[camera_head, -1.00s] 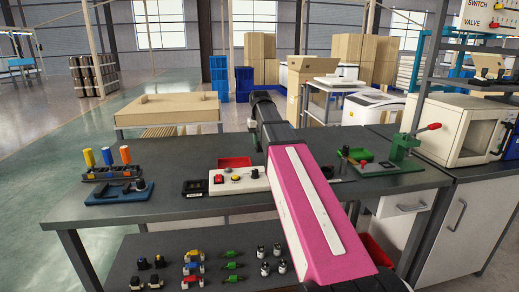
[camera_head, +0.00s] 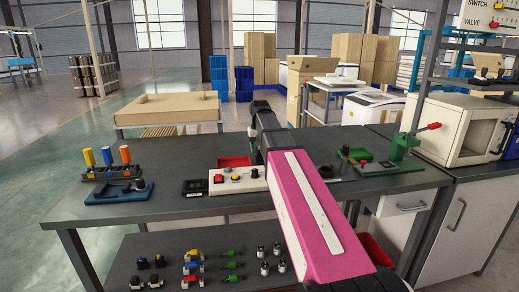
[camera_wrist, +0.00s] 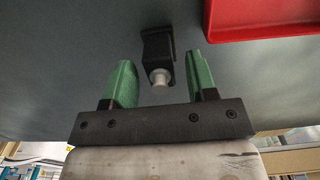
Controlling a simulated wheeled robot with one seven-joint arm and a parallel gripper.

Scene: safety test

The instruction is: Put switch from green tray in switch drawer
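My gripper (camera_wrist: 161,60) is open in the wrist view, its two green fingers apart. A small black block with a pale round knob (camera_wrist: 158,62), which looks like a switch, shows between the fingers, and I cannot tell whether they touch it. In the head view my own pink arm hides the gripper's fingers and this block. A white panel labelled SWITCH and VALVE (camera_head: 490,14) is at the upper right; no open drawer shows there.
A red tray (camera_wrist: 262,22) lies close to my gripper; it also shows in the head view (camera_head: 234,162). A white button box (camera_head: 240,180), a green press (camera_head: 402,148) and a screwdriver rack (camera_head: 112,172) stand on the dark bench (camera_head: 180,208). Small parts fill the lower shelf.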

